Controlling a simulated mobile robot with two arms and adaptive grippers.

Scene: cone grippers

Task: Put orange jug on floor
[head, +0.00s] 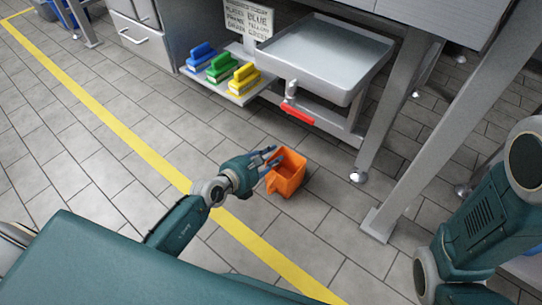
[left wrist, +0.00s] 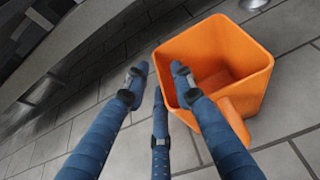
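The orange jug (head: 287,174) is open-topped and square-sided. It looks upright at floor level on the grey tiles, right beside my left gripper (head: 271,160). In the left wrist view the orange jug (left wrist: 225,50) fills the upper right, with its mouth and inside showing and its handle low on the near side. My right gripper is out of view.
A grey sink tray (head: 325,60) with a red-handled valve (head: 298,113) stands behind the jug. Blue, green and yellow brushes (head: 220,65) lie on a shelf to its left. Metal table legs (head: 378,120) stand at right. A yellow line (head: 110,120) crosses the open floor.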

